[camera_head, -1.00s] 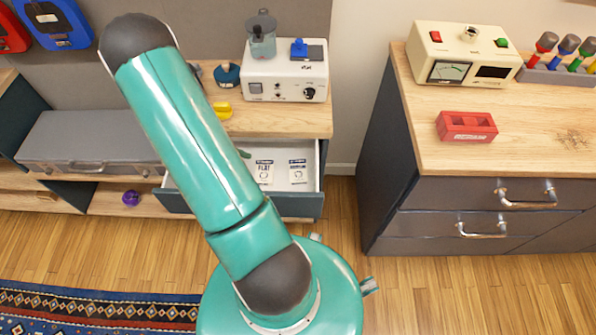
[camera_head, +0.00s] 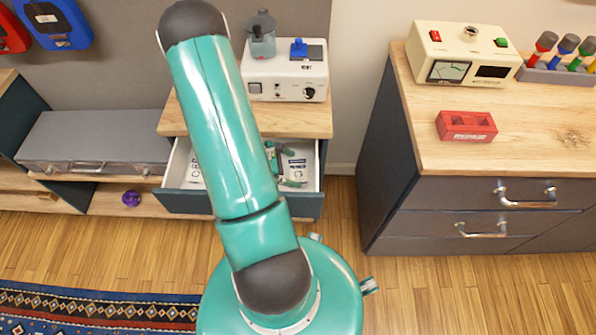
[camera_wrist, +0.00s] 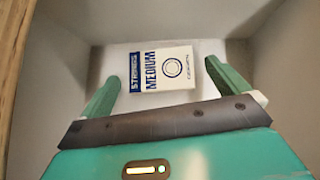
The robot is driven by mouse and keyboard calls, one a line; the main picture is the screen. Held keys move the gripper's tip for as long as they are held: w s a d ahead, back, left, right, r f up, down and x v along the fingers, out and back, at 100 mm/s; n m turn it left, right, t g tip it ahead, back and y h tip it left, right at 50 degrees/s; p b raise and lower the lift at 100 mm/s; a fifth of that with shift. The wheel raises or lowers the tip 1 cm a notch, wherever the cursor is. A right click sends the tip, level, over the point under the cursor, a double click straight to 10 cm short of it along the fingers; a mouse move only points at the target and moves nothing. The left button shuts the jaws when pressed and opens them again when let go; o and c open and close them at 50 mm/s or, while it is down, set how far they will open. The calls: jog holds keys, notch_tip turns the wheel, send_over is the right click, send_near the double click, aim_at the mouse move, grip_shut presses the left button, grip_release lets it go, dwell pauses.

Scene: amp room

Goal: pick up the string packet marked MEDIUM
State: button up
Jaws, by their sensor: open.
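The string packet marked MEDIUM (camera_wrist: 160,69) lies flat on the drawer floor in the wrist view. It is white with a dark blue STRINGS band at its left end, and a ring mark. My gripper (camera_wrist: 168,82) is open, its two green fingers on either side of the packet, with visible gaps; contact cannot be seen. In the head view my gripper (camera_head: 282,163) is down inside the open white drawer (camera_head: 312,182), partly hidden by my arm. A packet (camera_head: 297,168) shows beside the gripper there, its lettering too small to read.
Another packet (camera_head: 194,172) lies further left in the drawer, partly behind my arm. The drawer walls (camera_wrist: 64,40) stand close around the gripper. Above is the wooden top with a white device (camera_head: 285,80). A purple object (camera_head: 131,198) sits on the low shelf.

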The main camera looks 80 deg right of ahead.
jog(key=shift+x, duration=0.9)
jog(key=c, duration=0.9)
jog(key=shift+r, duration=0.1)
